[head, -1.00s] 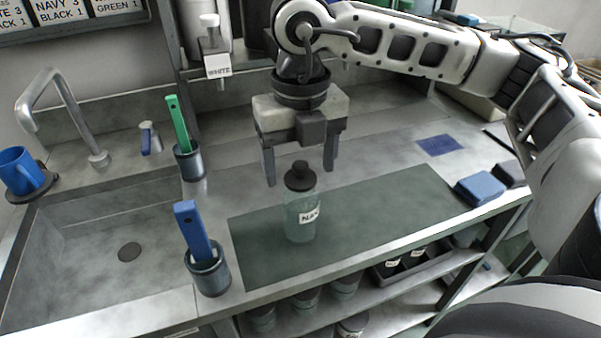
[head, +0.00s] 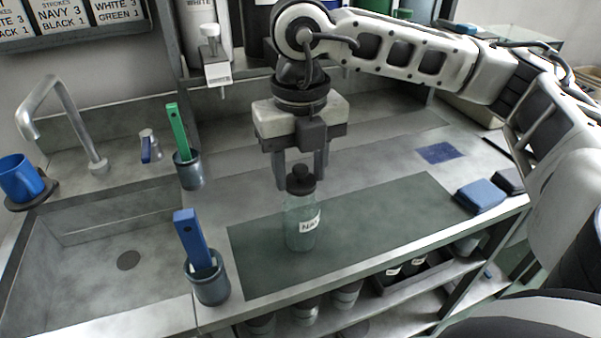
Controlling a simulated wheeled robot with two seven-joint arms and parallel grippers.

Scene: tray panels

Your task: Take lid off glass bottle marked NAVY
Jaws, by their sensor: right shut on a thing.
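The glass bottle (head: 301,232) stands upright on the dark green mat (head: 375,218). Its white label is partly readable as "NA…". The black lid (head: 300,182) with a round knob sits on the bottle's top. My right gripper (head: 301,180) points down from above, with its two fingers closed in around the lid. It is shut on the lid, and the lid still appears seated on the bottle's neck. The far sides of the fingers are partly hidden. My left gripper is not in view.
Left of the mat, a dark cup (head: 209,283) holds a blue-handled tool, and another cup (head: 189,170) holds a green-handled one. The sink (head: 100,250) lies further left. The mat right of the bottle is clear.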

